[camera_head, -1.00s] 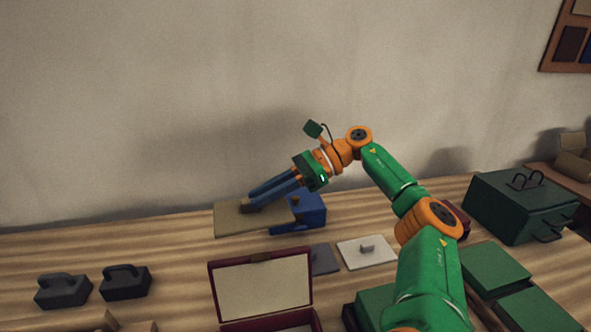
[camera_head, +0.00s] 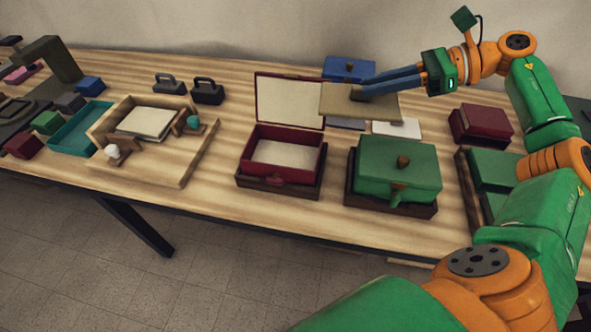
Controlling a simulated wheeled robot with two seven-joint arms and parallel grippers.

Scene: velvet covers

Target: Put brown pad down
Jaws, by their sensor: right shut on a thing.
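The brown pad (camera_head: 345,105) is a flat tan-brown board with a small dark grip on top. In the head view it is right of centre, in front of the blue box (camera_head: 350,68). My right gripper (camera_head: 366,91) reaches in from the right with its blue fingers shut on the pad's grip. The pad is held roughly level above the table, partly hiding a grey pad (camera_head: 345,124) and a white pad (camera_head: 397,128). My left gripper is not in view.
An open maroon box (camera_head: 280,178) with raised lid stands just left of the pad. A closed green box (camera_head: 397,170) is in front, and a closed maroon box (camera_head: 481,125) is to the right. A wooden tray (camera_head: 190,160) stands left. Bare table lies between tray and open box.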

